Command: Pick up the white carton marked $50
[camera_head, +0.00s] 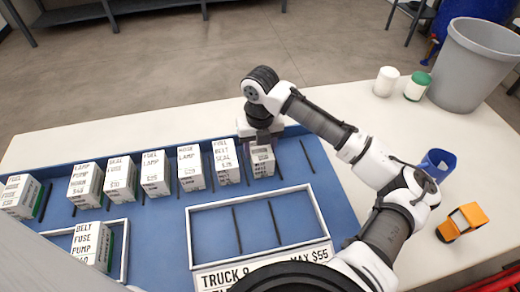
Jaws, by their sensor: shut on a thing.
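My gripper (263,138) points down at the right end of a row of white cartons on a blue board (160,240). It is shut on the top of the rightmost white carton (262,163), which stands upright. The front print on this carton is too small to read surely, so I cannot tell if it says $50. Whether it touches the board is unclear. The gripper's hand hides part of its top. To its left stand a FUEL BELT SEAL carton (225,163), a HOSE LAMP carton (190,169) and several others.
Dark divider strips separate the cartons. An empty white-framed tray marked TRUCK and MAX $55 (190,225) lies in front. A BELT FUSE PUMP carton (92,243) stands in a left tray. A blue mug (440,163), orange toy truck (461,222), two jars and a grey bin (470,65) are right.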

